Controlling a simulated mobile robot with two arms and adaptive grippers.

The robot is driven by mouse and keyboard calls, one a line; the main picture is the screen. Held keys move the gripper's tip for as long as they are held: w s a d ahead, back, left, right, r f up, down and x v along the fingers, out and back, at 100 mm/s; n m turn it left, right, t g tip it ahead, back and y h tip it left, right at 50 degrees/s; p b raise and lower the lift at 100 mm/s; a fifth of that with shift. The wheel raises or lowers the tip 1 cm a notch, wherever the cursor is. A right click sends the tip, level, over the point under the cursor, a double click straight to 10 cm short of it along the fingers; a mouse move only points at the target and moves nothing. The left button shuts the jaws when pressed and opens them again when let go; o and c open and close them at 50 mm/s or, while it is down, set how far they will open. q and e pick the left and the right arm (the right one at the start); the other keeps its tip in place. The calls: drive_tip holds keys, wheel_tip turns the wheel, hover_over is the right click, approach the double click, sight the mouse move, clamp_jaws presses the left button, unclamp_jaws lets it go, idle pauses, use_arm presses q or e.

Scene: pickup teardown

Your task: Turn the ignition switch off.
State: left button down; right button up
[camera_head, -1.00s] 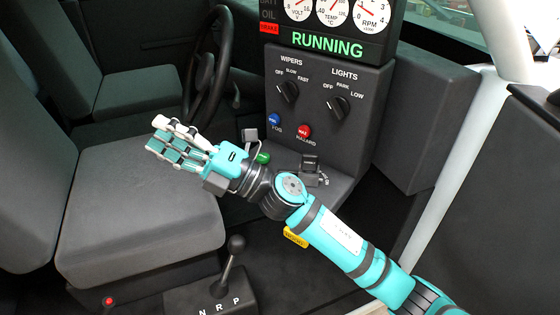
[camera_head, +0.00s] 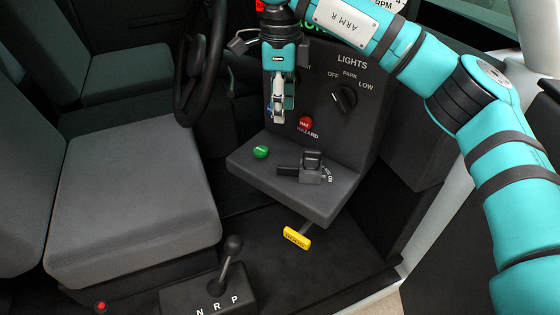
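The ignition switch (camera_head: 311,174) appears to be the dark block with a black knob on the console shelf. Small white lettering sits at its right side, too small to read fully. A dark tab sticks out to its left. My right gripper (camera_head: 278,112) points down in front of the dash panel, above and slightly left of the switch, apart from it. I see its fingers nearly edge-on, so I cannot tell whether they are open or shut. My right arm hides the gauges and most of the wipers area. My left gripper is not in view.
The shelf (camera_head: 255,178) also carries a green button (camera_head: 261,152). A red hazard button (camera_head: 305,123) and the lights knob (camera_head: 344,99) are on the panel. A yellow handle (camera_head: 297,238) hangs below. The gear lever (camera_head: 232,262) stands in front, the seat (camera_head: 130,210) at left.

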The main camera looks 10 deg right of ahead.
sight(280, 166)
wheel_tip(280, 166, down, 15)
drive_tip(key=p, duration=0.3)
drive_tip(key=shift+p, duration=0.4)
drive_tip(key=shift+f, duration=0.6)
clamp_jaws()
